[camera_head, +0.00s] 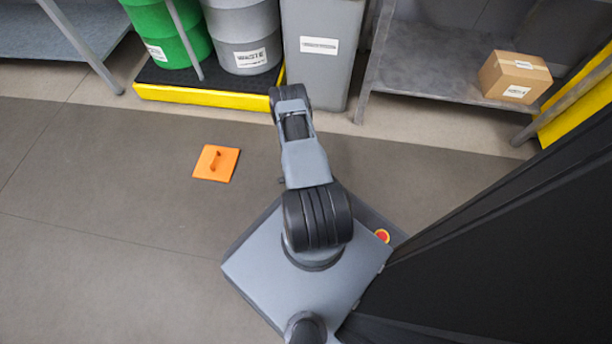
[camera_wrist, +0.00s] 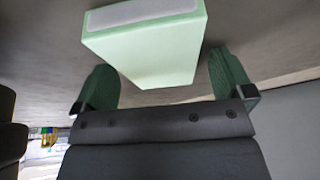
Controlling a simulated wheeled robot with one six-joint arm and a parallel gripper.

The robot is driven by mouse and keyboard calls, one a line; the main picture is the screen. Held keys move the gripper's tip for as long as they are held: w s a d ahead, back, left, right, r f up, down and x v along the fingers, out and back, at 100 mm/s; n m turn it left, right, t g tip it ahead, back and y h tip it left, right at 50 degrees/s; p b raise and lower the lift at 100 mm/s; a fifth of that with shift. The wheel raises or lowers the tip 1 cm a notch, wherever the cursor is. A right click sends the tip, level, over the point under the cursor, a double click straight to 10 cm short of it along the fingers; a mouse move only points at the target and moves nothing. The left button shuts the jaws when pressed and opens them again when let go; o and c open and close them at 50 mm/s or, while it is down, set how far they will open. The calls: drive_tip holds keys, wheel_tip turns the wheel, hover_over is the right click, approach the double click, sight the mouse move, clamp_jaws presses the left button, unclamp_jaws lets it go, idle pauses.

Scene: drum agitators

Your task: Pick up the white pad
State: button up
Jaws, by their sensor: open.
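In the wrist view a pale, green-tinted block with a white face, which looks like the white pad (camera_wrist: 150,50), lies just beyond my gripper (camera_wrist: 162,70). My gripper is open, with one dark green finger to each side of the pad's near end. I see gaps between the fingers and the pad, and nothing is held. In the head view my arm reaches away from the base, and its end hides the gripper. I cannot make out the pad there.
An orange plate with a handle (camera_head: 216,163) lies on the floor left of my arm. Green (camera_head: 165,30) and grey (camera_head: 240,35) drums stand on a yellow-edged pallet (camera_head: 205,94). A grey bin (camera_head: 322,55) and a shelf with a cardboard box (camera_head: 514,77) stand behind.

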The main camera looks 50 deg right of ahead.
drive_tip(key=shift+f, duration=0.1)
drive_tip(key=c, duration=1.1)
wheel_tip(320, 180, up, 10)
drive_tip(key=p, duration=0.5)
drive_tip(key=w+a+r+n+t+y, duration=0.1)
drive_tip(key=w+a+r+n+t, duration=0.1)
drive_tip(key=w+a+r+n, duration=0.65)
drive_tip(key=w+a+r+n+t+y+p, duration=0.15)
drive_tip(key=w+a+r+n, duration=0.4)
drive_tip(key=a+r, duration=0.55)
drive_tip(key=w+a+r+n+t+y, duration=0.2)
drive_tip(key=w+a+r+n, duration=0.55)
drive_tip(key=r, duration=0.35)
drive_tip(key=w+r+p+v, duration=0.1)
drive_tip(key=w+p+v, duration=0.1)
drive_tip(key=p+v, duration=1.5)
drive_tip(key=w+a+r+p+v, duration=0.1)
drive_tip(key=w+p+v, duration=0.1)
drive_tip(key=p+v, duration=1.5)
drive_tip(key=shift+w+m+p, duration=0.35)
drive_tip(key=shift+m+p, duration=0.1)
drive_tip(key=shift+p, duration=0.6)
